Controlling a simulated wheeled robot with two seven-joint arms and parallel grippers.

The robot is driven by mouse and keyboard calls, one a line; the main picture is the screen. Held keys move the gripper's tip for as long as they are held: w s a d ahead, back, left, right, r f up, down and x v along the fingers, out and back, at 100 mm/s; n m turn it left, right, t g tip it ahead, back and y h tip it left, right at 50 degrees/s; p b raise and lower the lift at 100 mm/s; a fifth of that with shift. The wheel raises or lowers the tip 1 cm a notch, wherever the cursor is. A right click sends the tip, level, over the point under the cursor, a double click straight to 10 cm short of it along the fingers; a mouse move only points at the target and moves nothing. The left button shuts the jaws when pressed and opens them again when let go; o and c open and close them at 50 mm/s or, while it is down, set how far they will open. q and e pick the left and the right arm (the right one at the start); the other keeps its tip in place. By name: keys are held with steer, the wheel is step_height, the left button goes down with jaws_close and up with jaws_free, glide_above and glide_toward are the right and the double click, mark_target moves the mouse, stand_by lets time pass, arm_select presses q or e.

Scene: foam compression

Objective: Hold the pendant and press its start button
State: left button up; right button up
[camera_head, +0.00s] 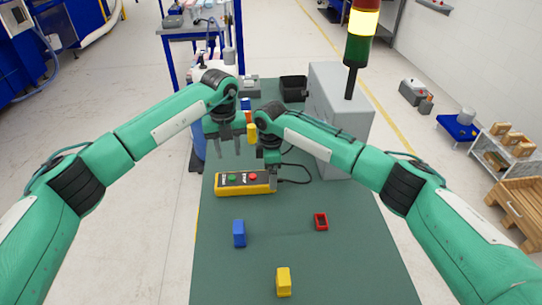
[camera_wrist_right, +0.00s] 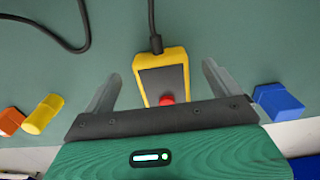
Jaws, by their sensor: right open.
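The pendant (camera_head: 230,188) is a yellow box with a dark face, lying on the green table. It has a green button (camera_head: 232,178) and a red button (camera_head: 253,177), and a black cable leaves its right end. My right gripper (camera_head: 271,178) is at the cable end. In the right wrist view its open fingers (camera_wrist_right: 161,72) stand either side of the pendant (camera_wrist_right: 176,55), with gaps. The red button (camera_wrist_right: 167,99) shows there; the green one is hidden by the gripper body. My left gripper (camera_head: 228,150) is open and empty, pointing down beyond the pendant.
A blue block (camera_head: 239,234), a yellow block (camera_head: 284,282) and a red open box (camera_head: 321,222) lie in front. A grey cabinet (camera_head: 340,110) with a lit lamp tower (camera_head: 361,35) stands at the right. A yellow cylinder (camera_head: 252,133) stands near my left gripper.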

steer(key=shift+f, duration=2.15)
steer(key=c, duration=1.5)
arm_select(q)
jaws_close()
arm_select(e)
steer(key=shift+r, duration=0.1)
